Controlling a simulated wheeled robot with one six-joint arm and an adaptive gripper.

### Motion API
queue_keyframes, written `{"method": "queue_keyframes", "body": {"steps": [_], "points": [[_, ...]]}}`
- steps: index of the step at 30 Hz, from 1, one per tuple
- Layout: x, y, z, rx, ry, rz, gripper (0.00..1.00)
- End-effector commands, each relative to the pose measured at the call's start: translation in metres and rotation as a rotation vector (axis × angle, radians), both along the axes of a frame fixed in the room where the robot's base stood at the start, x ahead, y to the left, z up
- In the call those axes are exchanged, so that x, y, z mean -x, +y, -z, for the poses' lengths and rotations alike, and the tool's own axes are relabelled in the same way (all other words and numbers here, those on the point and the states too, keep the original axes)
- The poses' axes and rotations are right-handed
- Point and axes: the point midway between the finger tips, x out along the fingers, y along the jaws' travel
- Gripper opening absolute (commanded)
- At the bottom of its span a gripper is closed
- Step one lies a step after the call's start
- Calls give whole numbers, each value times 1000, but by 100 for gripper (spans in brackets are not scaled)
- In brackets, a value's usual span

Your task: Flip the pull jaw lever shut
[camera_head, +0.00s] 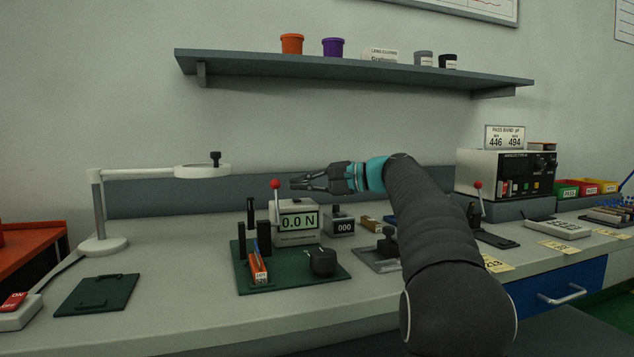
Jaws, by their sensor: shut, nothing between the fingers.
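A lever with a red ball knob (275,184) stands nearly upright beside the force gauge (297,222), which reads 0.0 N. I take it to be the pull jaw lever. Its lower end and the jaw are hard to make out among dark parts on the green base plate (290,284). My gripper (293,183) is shut and empty, pointing left, at about knob height in the picture. Its tips appear just right of the knob; I cannot tell whether they touch it or differ in depth. An orange and white box (257,265) and a black rounded part (322,262) are on the plate.
A white arm lamp (103,215) stands at the left, near a green mat (95,293). A counter box (344,225) showing 000 is right of the gauge. A second red-knobbed lever (478,185) stands farther right. The shelf (350,70) hangs above.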

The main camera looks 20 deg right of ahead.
Motion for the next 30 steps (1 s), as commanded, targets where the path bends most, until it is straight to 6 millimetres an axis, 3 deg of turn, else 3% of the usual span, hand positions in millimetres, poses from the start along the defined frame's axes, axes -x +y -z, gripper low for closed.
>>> {"method": "queue_keyframes", "body": {"steps": [6,15,30], "points": [[-22,33,5,1,0,-2,0],[10,40,-2,0,0,1,0],[16,41,-4,0,-1,1,0]]}}
